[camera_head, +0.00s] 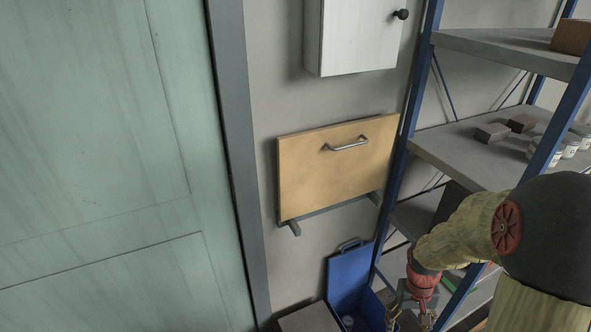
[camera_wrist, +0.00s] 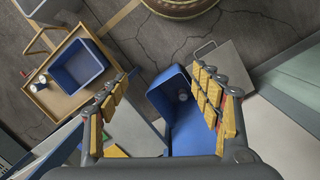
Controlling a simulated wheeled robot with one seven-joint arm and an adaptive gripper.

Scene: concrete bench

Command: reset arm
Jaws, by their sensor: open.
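My gripper (camera_wrist: 161,112) is open in the wrist view, its two yellow-padded fingers spread to left and right with nothing between them touching either. In the head view my gripper (camera_head: 408,308) is low at the right, beside the blue shelf frame, and its fingertips are partly cut off by the lower edge. Below it is an open blue box (camera_head: 350,277), which also shows between and beyond the fingers in the wrist view (camera_wrist: 168,98). A small round can (camera_wrist: 183,96) lies in that box.
A shelf rack (camera_head: 470,152) with bricks and white jars stands at the right. A wooden panel with a handle (camera_head: 340,165) and a white cabinet (camera_head: 358,35) are on the wall. In the wrist view, a wooden tray (camera_wrist: 72,102) holds a blue bin (camera_wrist: 75,66).

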